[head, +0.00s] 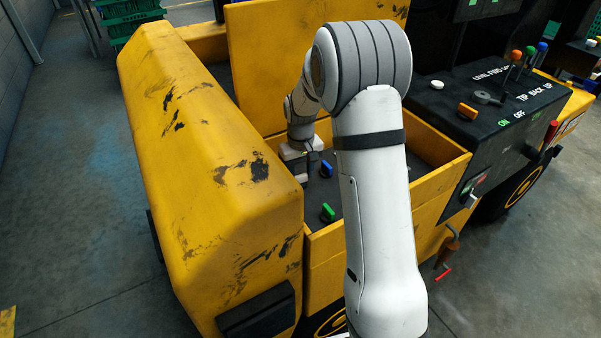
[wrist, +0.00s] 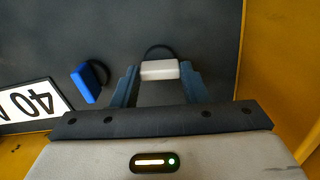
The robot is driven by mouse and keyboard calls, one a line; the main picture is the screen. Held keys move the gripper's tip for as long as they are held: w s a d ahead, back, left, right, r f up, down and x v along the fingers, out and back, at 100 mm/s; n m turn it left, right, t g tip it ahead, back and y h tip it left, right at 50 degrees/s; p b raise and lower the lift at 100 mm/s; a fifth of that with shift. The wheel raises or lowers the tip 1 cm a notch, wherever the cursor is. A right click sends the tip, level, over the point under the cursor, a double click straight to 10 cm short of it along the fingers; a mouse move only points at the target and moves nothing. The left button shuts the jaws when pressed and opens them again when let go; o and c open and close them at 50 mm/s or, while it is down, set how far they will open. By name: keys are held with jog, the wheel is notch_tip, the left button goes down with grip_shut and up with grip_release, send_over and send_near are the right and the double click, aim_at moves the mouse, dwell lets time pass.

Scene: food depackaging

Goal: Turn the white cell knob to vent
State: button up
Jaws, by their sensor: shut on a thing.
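The white cell knob (wrist: 160,70) shows in the wrist view on a dark panel, its bar lying sideways across the picture. My gripper (wrist: 159,75) has one finger at each end of the bar and is shut on it. In the head view my gripper (head: 300,163) reaches down into the yellow-walled bay, and the white cell knob is hidden there. I see no vent mark by the knob.
A blue knob (wrist: 91,82) is close left of my gripper, beside a white label reading 40 (wrist: 32,105). A green knob (head: 327,212) sits nearer in the bay. Yellow walls (head: 440,180) enclose the panel.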

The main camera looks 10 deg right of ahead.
aim_at(301, 175)
jog(key=shift+n, duration=0.5)
dwell(0.3)
jog(key=o, duration=1)
notch_tip(301, 175, up, 8)
jog(key=shift+f, duration=0.1)
